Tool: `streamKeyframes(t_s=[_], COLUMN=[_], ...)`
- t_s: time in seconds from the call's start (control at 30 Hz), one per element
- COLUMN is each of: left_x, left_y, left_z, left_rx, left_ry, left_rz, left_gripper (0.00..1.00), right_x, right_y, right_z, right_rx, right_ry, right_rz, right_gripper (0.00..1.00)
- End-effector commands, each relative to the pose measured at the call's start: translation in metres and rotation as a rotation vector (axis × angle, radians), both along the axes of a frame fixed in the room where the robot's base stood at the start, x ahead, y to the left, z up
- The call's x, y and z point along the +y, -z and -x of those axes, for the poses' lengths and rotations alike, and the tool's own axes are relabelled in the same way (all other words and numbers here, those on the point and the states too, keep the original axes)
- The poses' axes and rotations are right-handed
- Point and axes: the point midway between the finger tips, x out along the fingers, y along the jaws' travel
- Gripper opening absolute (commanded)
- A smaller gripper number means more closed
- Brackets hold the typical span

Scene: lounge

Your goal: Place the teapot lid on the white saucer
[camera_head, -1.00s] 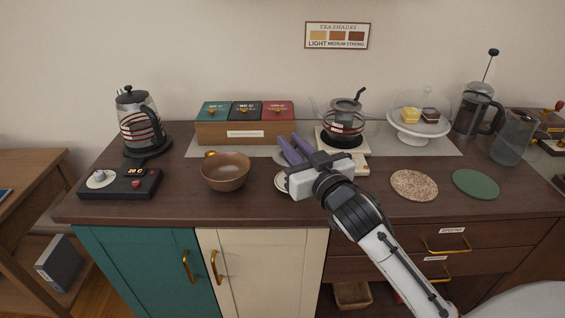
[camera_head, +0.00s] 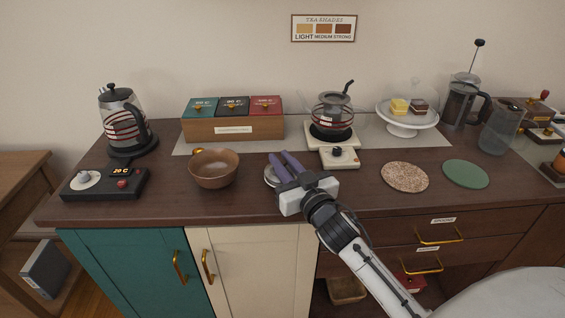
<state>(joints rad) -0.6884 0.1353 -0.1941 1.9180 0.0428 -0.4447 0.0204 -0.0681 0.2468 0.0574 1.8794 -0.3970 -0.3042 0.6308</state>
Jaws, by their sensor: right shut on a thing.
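My right gripper (camera_head: 281,158), with purple fingers, is shut on the teapot lid (camera_head: 270,171), a grey disc mostly hidden by the fingers. The lid is low over the white saucer (camera_head: 267,182), whose left rim just shows; I cannot tell whether they touch. The glass teapot (camera_head: 332,122) stands behind and to the right on a pale stand, with a grey round piece at its top and a dark handle rising from it. My left gripper is not in view.
A brown bowl (camera_head: 214,170) stands close left of the saucer. A speckled coaster (camera_head: 405,177) and a green coaster (camera_head: 466,173) lie to the right. The counter's front strip is clear.

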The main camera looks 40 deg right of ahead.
Motion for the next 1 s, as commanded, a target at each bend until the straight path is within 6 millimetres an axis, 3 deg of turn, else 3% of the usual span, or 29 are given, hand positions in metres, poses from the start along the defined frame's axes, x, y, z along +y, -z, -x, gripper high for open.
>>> streamKeyframes(t_s=[0.2, 0.23, 0.33, 0.7, 0.87, 1.0], left_x=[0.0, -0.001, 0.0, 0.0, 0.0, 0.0], left_y=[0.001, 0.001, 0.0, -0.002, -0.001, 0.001], left_z=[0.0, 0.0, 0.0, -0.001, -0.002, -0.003], left_rx=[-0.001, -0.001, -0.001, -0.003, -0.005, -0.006], left_ry=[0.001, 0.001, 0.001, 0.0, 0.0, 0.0], left_rz=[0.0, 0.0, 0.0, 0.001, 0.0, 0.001], left_gripper=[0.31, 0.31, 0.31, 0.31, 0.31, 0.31], right_x=[0.0, 0.0, 0.0, 0.001, 0.005, 0.009], right_y=[0.002, 0.002, 0.001, 0.0, 0.001, 0.002], right_z=[0.0, 0.0, 0.0, 0.002, 0.025, 0.056], right_rx=[0.0, 0.0, 0.0, 0.001, 0.004, 0.004], right_ry=[0.0, 0.0, 0.0, 0.0, -0.001, 0.0], right_rz=[0.0, 0.0, 0.0, 0.0, -0.002, -0.002], right_gripper=[0.0, 0.18, 0.35, 0.35, 0.35, 0.35])
